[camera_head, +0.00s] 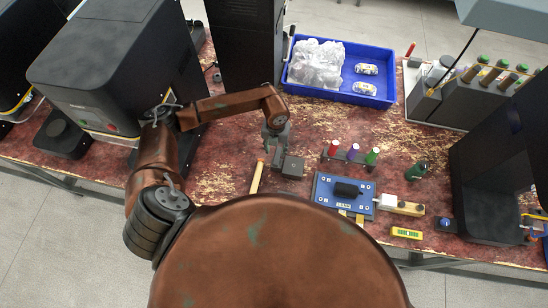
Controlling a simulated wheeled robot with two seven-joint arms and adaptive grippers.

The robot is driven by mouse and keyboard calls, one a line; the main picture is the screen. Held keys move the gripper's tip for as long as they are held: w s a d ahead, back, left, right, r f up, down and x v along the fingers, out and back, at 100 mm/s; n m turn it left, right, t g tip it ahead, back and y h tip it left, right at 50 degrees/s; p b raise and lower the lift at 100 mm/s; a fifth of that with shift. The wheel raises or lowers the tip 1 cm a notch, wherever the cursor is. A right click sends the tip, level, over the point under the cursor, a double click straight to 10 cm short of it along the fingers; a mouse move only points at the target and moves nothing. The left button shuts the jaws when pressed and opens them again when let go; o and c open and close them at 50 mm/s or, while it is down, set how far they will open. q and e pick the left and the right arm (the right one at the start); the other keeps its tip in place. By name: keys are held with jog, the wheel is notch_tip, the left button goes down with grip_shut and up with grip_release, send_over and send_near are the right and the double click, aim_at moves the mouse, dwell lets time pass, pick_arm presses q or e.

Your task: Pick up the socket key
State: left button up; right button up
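My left gripper (276,146) hangs over the table in the middle of the view, with its fingers pointing down and apparently apart. Nothing shows between them. Just below it in the picture are a dark grey block (292,167) and a tool with a pale wooden handle (257,177). A rack holds upright tools with red (333,147), purple (353,151) and green (372,156) handles. A dark green-topped tool (417,170) lies to its right. I cannot tell which item is the socket key. My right gripper is not in view.
A blue fixture plate (327,190) and a yellow meter (407,233) lie near the front edge. A blue bin (343,96) with clear bags stands behind. Dark machines stand at left (115,50) and right (490,185). A grey tool holder (430,103) stands at back right.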

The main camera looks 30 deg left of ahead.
aim_at(277, 155)
pick_arm(q)
jog(key=shift+w+a+f, duration=0.1)
jog(key=shift+w+f, duration=0.05)
jog(key=shift+f, duration=0.1)
jog(key=f, duration=0.4)
jog(key=f+p, duration=0.1)
jog(key=f, duration=0.2)
jog(key=shift+w+d+f, duration=0.1)
jog(key=shift+w+d, duration=0.1)
jog(key=shift+d, duration=0.1)
jog(key=shift+c, duration=0.6)
grip_shut()
